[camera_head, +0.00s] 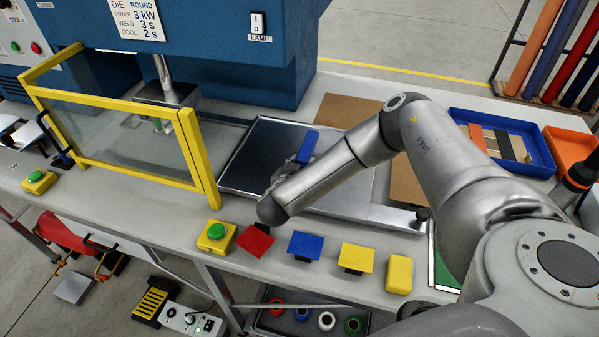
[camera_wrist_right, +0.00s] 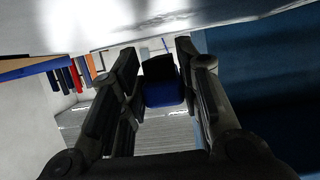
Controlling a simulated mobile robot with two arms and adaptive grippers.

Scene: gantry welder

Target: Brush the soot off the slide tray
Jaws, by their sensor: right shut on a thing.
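The slide tray (camera_head: 345,198) is a flat grey metal tray on the bench, right of the yellow-framed guard. Its left part looks dark, its right part lighter. My right gripper (camera_head: 290,170) is over the tray, mostly hidden behind its own wrist. It is shut on a blue brush (camera_head: 308,146), whose blue part stands up beyond the fingers. In the right wrist view the brush's blue and black body (camera_wrist_right: 163,92) sits between the two fingers. Its bristles, and whether they touch the tray, cannot be made out. My left gripper is not in view.
The yellow-framed clear guard (camera_head: 207,180) stands left of the tray, and the blue welder (camera_head: 215,60) is behind. A blue bin (camera_head: 548,160) is at right.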

